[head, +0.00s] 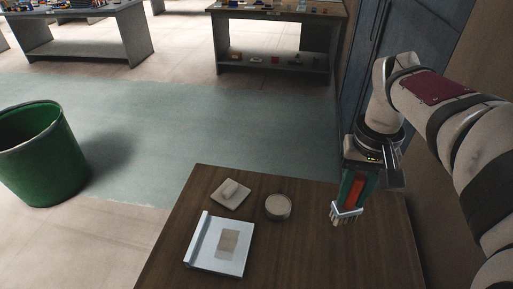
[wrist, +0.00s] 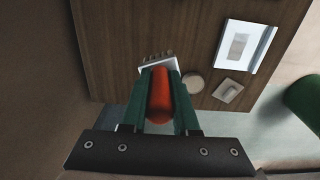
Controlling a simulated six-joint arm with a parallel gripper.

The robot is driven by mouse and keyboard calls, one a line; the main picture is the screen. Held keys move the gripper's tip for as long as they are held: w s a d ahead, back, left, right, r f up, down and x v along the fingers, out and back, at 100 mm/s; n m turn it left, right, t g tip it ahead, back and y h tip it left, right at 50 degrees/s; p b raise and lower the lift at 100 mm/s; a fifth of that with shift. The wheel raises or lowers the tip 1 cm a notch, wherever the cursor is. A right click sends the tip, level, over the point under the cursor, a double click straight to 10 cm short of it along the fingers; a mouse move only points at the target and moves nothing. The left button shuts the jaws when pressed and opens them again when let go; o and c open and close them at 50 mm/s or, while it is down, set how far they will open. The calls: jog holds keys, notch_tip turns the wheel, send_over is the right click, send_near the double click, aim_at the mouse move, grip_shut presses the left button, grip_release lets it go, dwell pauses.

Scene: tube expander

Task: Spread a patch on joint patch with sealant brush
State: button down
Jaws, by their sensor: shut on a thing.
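My gripper (head: 354,190) has green fingers shut on the red handle of the sealant brush (head: 347,208). The brush points down over the right part of the table; its pale head and bristles are at the bottom. In the wrist view the brush's red handle (wrist: 160,95) lies between the fingers, with the pale head beyond their tips. The joint patch (head: 228,244), a tan rectangle, lies on a white-blue plate (head: 205,262) with a raised left edge. The patch also shows in the wrist view (wrist: 238,46). The brush is apart from the patch, to its right.
A round tin (head: 278,207) with a pale top stands between the plate and the brush. A small square pad (head: 230,194) with a lump on it lies behind the plate. The wooden table (head: 300,255) is bare at front right. A green bin (head: 42,155) stands left.

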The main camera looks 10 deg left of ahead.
jog(key=shift+a, duration=0.1)
jog(key=a+f+n, duration=0.6)
jog(key=a+f, duration=0.1)
jog(key=a, duration=0.5)
jog(key=s+a+f+n, duration=0.1)
jog(key=a+f+n, duration=0.6)
jog(key=a, duration=0.6)
jog(key=shift+s+a+f+n, duration=0.15)
jog(key=shift+f+n, duration=0.15)
jog(key=shift+f, duration=0.45)
jog(key=f, duration=0.2)
jog(key=s+f, duration=0.1)
jog(key=f, duration=0.1)
jog(key=shift+s, duration=0.2)
jog(key=shift+f, duration=0.1)
